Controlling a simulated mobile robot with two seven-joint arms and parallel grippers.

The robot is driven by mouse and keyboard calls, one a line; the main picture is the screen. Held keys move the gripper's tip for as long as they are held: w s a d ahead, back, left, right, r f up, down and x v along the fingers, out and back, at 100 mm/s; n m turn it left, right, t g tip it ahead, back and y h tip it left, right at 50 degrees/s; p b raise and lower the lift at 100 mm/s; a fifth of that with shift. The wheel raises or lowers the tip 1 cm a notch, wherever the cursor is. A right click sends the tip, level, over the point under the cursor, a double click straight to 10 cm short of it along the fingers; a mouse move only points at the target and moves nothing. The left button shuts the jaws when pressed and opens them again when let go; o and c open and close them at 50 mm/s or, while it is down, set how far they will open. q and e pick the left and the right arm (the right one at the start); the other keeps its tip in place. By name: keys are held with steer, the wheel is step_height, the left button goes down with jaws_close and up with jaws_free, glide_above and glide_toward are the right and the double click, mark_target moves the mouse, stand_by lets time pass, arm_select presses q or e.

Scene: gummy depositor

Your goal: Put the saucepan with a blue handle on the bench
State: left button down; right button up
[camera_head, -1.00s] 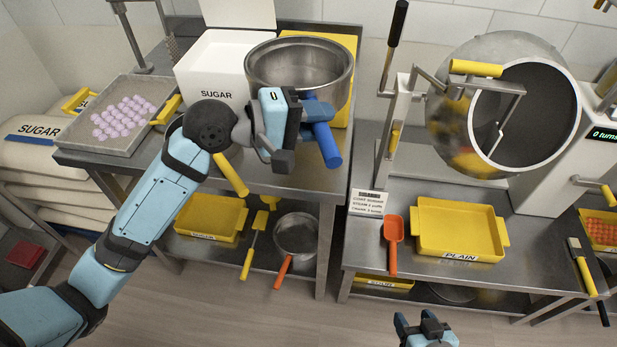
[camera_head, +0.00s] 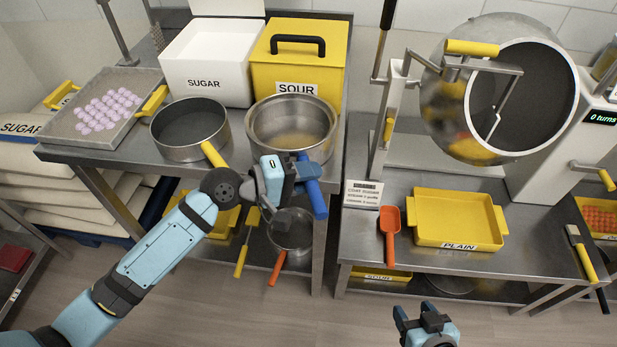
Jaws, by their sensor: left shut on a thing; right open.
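The steel saucepan (camera_head: 292,115) with a blue handle (camera_head: 317,199) is at the right front of the left bench (camera_head: 120,157), in front of the yellow SOUR box. A little yellowish content shows inside it. It looks upright and at bench-top level; whether its base touches the bench I cannot tell. My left gripper (camera_head: 298,174) is shut on the blue handle close to the pan wall and hides part of it. My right gripper (camera_head: 424,316) is open and empty, low at the bottom of the view, away from the benches.
A saucepan with a yellow handle (camera_head: 187,124) stands to the left. Behind are the white SUGAR box (camera_head: 207,72) and the SOUR box (camera_head: 299,68). A tray of pink gummies (camera_head: 80,137) lies far left. An orange-handled pan (camera_head: 292,229) sits on the lower shelf.

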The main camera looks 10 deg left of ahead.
arm_select(q)
steer(key=shift+f, duration=0.1)
steer(key=c, duration=0.9)
jaws_free()
steer(key=shift+a, duration=0.1)
steer(key=v, duration=1.1)
steer(key=s+a+f+m+t+y, duration=0.1)
steer(key=s+f+m+y, duration=0.1)
steer(key=f, duration=0.5)
steer(key=s+f+m+t+y, duration=0.1)
steer(key=s+f+m+y, duration=0.2)
steer(key=s+f+y, duration=0.2)
steer(key=s+a+f+m+t+y, duration=0.1)
steer(key=s+f+m+y, duration=0.2)
steer(key=f, duration=0.7)
steer(key=shift+s+a+t+y+b, duration=0.15)
steer(key=shift+s+t, duration=0.05)
steer(key=shift+s, duration=0.45)
steer(key=shift+s+a+t+y+b, duration=0.15)
steer(key=shift+s+t, duration=0.05)
steer(key=shift+s, duration=0.45)
steer(key=shift+r, duration=0.15)
